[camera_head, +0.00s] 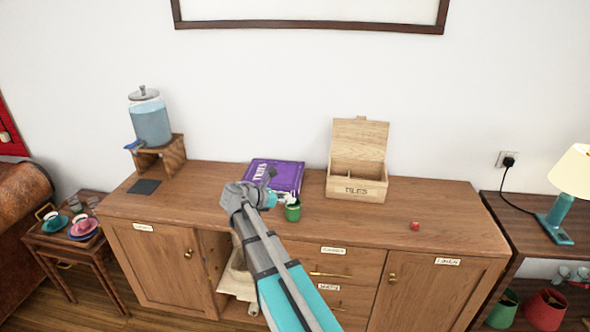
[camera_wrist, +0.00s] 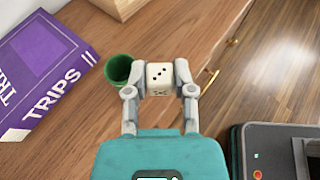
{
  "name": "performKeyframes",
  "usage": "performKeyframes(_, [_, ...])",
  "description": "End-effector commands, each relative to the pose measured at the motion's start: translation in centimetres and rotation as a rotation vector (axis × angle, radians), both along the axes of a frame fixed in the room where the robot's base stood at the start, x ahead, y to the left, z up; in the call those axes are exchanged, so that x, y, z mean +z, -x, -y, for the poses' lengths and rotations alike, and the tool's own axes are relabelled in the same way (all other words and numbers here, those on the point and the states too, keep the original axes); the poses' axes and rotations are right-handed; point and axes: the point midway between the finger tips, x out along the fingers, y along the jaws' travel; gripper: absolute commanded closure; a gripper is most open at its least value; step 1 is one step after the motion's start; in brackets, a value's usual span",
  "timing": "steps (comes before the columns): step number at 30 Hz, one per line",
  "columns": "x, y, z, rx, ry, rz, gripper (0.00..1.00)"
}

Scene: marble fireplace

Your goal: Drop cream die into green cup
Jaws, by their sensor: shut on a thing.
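The cream die (camera_wrist: 159,77) has dark pips and is held between the fingertips of my gripper (camera_wrist: 160,84), above the sideboard top near its front edge. The green cup (camera_wrist: 119,68) stands on the sideboard just left of the die in the wrist view, its mouth open upward. In the head view the green cup (camera_head: 293,213) is near the front edge, with my gripper (camera_head: 286,200) close above it. The die looks like a small pale patch by the cup's rim there, and its height over the cup is hard to tell.
A purple book (camera_head: 283,175) lies behind the cup. A wooden box (camera_head: 356,188) with its lid up stands to the right, and a red die (camera_head: 415,226) lies farther right. A water dispenser (camera_head: 151,122) stands at the left. The sideboard's right part is mostly clear.

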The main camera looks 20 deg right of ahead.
Motion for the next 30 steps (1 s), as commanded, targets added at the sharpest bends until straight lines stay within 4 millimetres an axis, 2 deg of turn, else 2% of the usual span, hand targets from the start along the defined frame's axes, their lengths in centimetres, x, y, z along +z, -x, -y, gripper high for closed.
performKeyframes(1, [1.0, -1.6, 0.9, -0.002, 0.000, 0.000, 0.89])
performKeyframes(6, [2.8, -5.1, 4.1, -0.004, 0.000, 0.001, 0.89])
performKeyframes(12, [3.9, -7.5, 6.8, -0.002, 0.001, 0.000, 0.89])
performKeyframes(30, [3.5, -7.7, 7.4, -0.003, 0.001, 0.000, 0.89])
